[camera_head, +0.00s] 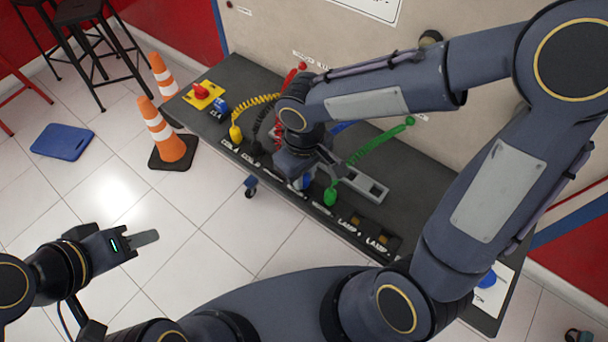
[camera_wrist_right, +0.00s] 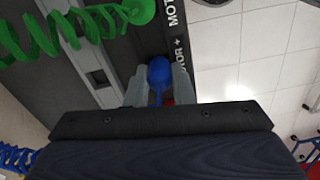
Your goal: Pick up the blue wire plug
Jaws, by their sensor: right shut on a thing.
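The blue wire plug (camera_wrist_right: 159,71) has a rounded top and sits between the two grey fingers of my right gripper (camera_wrist_right: 158,88) in the right wrist view. The gripper is shut on it, beside the lettered front edge of the dark panel. In the head view my right gripper (camera_head: 304,178) is over the panel's front strip, and a bit of the blue plug (camera_head: 306,183) shows there. Whether the plug is still seated cannot be told. My left gripper (camera_head: 145,238) is over the floor at the left, away from the panel; its finger opening is not clear.
The dark trainer bench (camera_head: 240,75) carries a green coiled wire (camera_head: 375,143), a yellow coiled wire (camera_head: 255,100) and a red button (camera_head: 201,91). The green plug (camera_head: 330,196) is close to my right gripper. Orange cones (camera_head: 168,142) and a blue floor pad (camera_head: 62,142) are at the left.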

